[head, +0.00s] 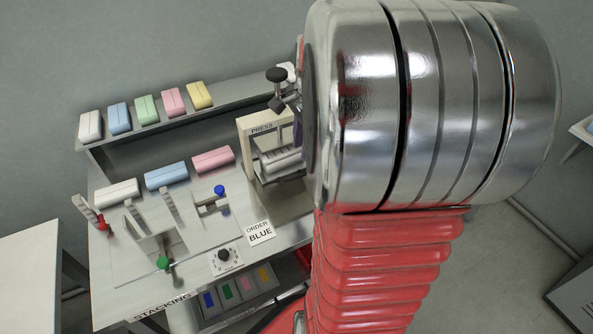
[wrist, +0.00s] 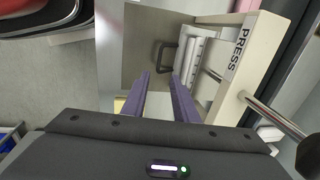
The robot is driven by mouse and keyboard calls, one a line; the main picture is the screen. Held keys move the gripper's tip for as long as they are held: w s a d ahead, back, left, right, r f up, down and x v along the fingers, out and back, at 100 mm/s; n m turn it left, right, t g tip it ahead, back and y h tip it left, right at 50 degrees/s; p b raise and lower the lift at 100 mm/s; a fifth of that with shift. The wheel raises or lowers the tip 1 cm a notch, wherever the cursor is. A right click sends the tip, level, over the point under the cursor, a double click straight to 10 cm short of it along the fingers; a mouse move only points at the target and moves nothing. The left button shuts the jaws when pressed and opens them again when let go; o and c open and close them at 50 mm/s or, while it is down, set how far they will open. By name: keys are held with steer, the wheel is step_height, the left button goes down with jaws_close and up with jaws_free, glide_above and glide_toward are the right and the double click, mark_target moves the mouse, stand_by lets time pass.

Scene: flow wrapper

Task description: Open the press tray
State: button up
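The press (head: 250,125) stands at the right end of the bench, with a cream frame and a PRESS label. In the wrist view its frame (wrist: 240,80) is at the right. A dark U-shaped handle (wrist: 159,54) shows at the left of the opening, beside pale ribbed parts (wrist: 197,62) inside. How far the tray is out I cannot tell. My gripper (wrist: 161,76) has two purple fingers, apart and empty, pointing toward the handle. The handle appears just beyond the fingertips, not between them. In the head view my arm hides most of the gripper.
A metal lever with a dark knob (wrist: 310,153) sticks out from the press at the right. Blue (head: 166,175) and pink (head: 212,160) packs lie on the bench. An ORDER BLUE card (head: 260,232) lies at the front.

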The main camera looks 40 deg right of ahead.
mark_target(298, 176)
steer(key=f, duration=0.3)
steer(key=w+f, duration=0.1)
steer(key=f, duration=0.3)
steer(key=w+f, duration=0.1)
steer(key=f, duration=0.3)
steer(key=shift+d+f, duration=0.25)
jaws_close()
steer(key=shift+w+r, duration=0.1)
steer(key=shift+r, duration=0.05)
stand_by(0.9)
